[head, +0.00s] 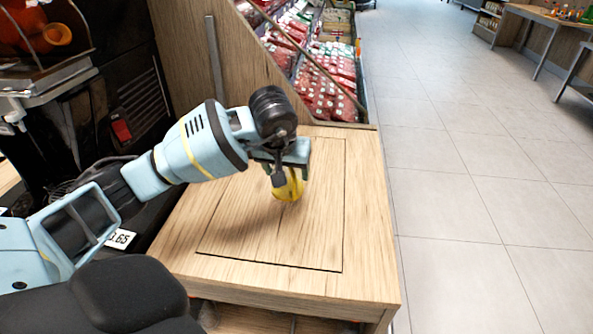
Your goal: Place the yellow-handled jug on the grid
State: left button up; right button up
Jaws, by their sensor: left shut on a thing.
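My left gripper (281,172) points down over the wooden counter and is shut on a yellow thing (290,188), which I take to be the jug by its handle. Only its yellow part shows below the fingers; the gripper hides the rest. I cannot tell whether it touches the counter. I cannot make out the grid in this view. The dark juicer (140,75) stands at the left, partly behind my left arm. My right gripper is not in view.
The wooden counter (235,245) has a square panel outline and is clear around the gripper. A wooden side panel (180,50) rises at its back left. Shelves of red packages (325,85) stand behind. Open tiled floor (470,200) lies to the right.

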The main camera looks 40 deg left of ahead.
pick_arm(q)
jog(key=shift+w+a+f+b, duration=0.1)
jog(key=shift+w+a+f, duration=0.1)
jog(key=shift+w+f, duration=0.55)
jog(key=shift+w+a+f+b, duration=0.1)
jog(key=shift+w+a+f, duration=0.1)
jog(key=shift+w+f, duration=0.6)
jog(key=shift+w+a+f+b, duration=0.15)
jog(key=shift+w+f, duration=0.3)
jog(key=shift+w, duration=0.55)
jog(key=shift+f, duration=0.2)
jog(key=o, duration=1)
jog(key=shift+o, duration=0.2)
jog(key=shift+r, duration=0.15)
jog(key=shift+r, duration=0.25)
jog(key=p+v, duration=0.1)
jog(key=v, duration=1)
jog(key=shift+s+r+p, duration=0.2)
jog(key=shift+r+p, duration=0.1)
jog(key=shift+c, duration=0.2)
